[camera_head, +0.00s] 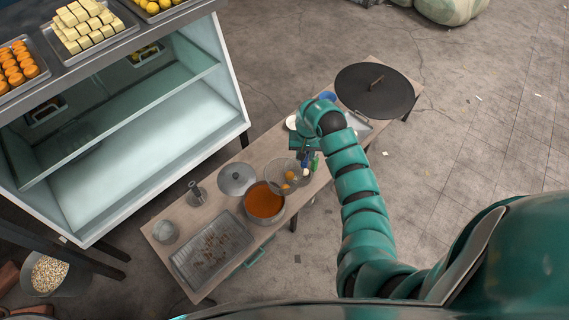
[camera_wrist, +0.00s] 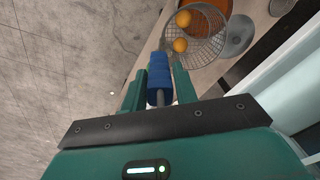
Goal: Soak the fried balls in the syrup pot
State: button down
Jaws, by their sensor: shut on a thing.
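My gripper (camera_head: 307,158) is shut on the blue handle of a wire strainer (camera_wrist: 159,82). In the head view the strainer's mesh basket (camera_head: 280,168) reaches left from the gripper and overlaps the right rim of the syrup pot (camera_head: 264,203). The pot holds orange-brown syrup. Two orange fried balls (camera_head: 290,175) show at the basket; they also show in the wrist view (camera_wrist: 180,45), one below the other. I cannot tell how high the basket is above the pot. In the wrist view the pot (camera_wrist: 212,7) is partly hidden behind the basket.
The wooden table (camera_head: 160,220) also holds a metal lid (camera_head: 237,179), a rectangular tray (camera_head: 212,248) with brown bits, and a large dark round pan (camera_head: 375,91) at its far right. A glass display case (camera_head: 130,140) with sweets on top stands at the left.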

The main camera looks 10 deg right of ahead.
jog(key=p, duration=0.3)
send_over(281, 187)
jog(key=d, duration=0.1)
notch_tip(281, 187, down, 5)
jog(key=shift+s+a+f+b, duration=0.15)
jog(key=shift+f+b, duration=1.15)
jog(key=shift+f, duration=1.1)
jog(key=shift+s+a+f+b, duration=0.15)
jog(key=shift+f+b, duration=1.2)
jog(key=shift+f, duration=1.05)
jog(key=shift+s+a+f+b, duration=0.15)
jog(key=shift+f+b, duration=1.15)
jog(key=shift+f, duration=1.1)
jog(key=shift+w, duration=0.1)
